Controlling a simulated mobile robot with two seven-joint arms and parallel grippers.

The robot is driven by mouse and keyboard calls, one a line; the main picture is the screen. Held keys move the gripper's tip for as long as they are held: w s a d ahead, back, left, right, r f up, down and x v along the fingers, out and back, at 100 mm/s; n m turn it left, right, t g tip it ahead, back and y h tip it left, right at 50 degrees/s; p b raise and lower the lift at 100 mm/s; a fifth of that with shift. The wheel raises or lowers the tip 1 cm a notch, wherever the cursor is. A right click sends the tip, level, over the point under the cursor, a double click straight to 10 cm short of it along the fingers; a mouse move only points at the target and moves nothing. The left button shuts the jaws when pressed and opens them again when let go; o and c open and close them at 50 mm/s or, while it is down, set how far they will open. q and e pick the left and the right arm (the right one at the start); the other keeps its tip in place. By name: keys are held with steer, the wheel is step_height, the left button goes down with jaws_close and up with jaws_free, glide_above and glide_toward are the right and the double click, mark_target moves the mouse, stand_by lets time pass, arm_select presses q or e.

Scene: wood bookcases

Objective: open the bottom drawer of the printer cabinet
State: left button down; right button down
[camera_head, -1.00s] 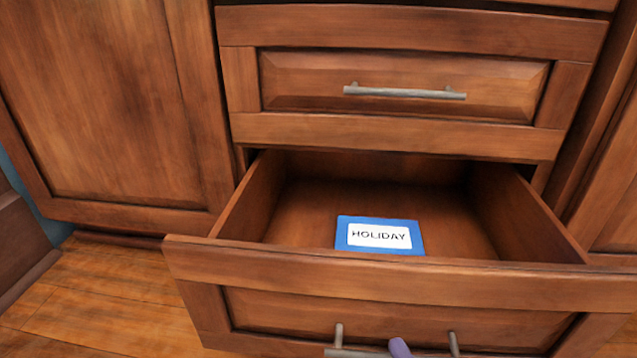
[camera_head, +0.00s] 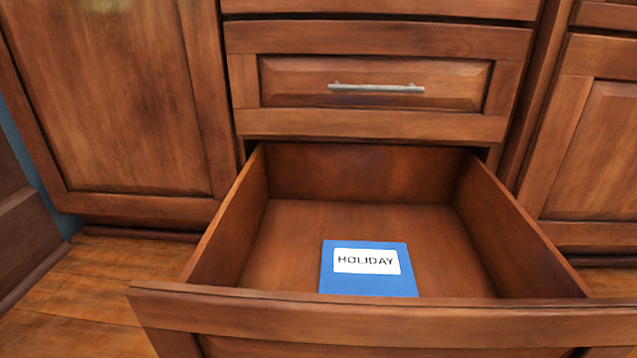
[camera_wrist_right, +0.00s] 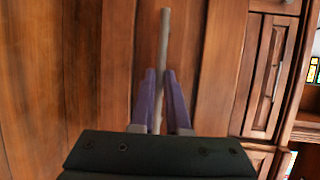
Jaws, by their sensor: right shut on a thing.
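The bottom drawer (camera_head: 380,318) of the wooden cabinet is pulled well out in the head view, with its inside and back wall showing. A blue item labelled HOLIDAY (camera_head: 368,285) lies flat on the drawer floor near the front. In the right wrist view my right gripper (camera_wrist_right: 160,82) has its purple fingers shut on the drawer's grey bar handle (camera_wrist_right: 164,40). The handle and my right gripper are below the edge of the head view. My left gripper is not in view.
The drawer above (camera_head: 375,85) is closed and has a grey bar handle. A closed cabinet door (camera_head: 120,100) stands to the left and another panel (camera_head: 595,150) to the right. Wooden floor (camera_head: 80,300) is bare at the lower left.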

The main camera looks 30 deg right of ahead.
steer(key=c, duration=0.9)
jaws_free()
steer(key=shift+w, duration=0.15)
steer(key=p+v, duration=0.2)
steer(key=v, duration=0.8)
steer(key=shift+d+r, duration=0.1)
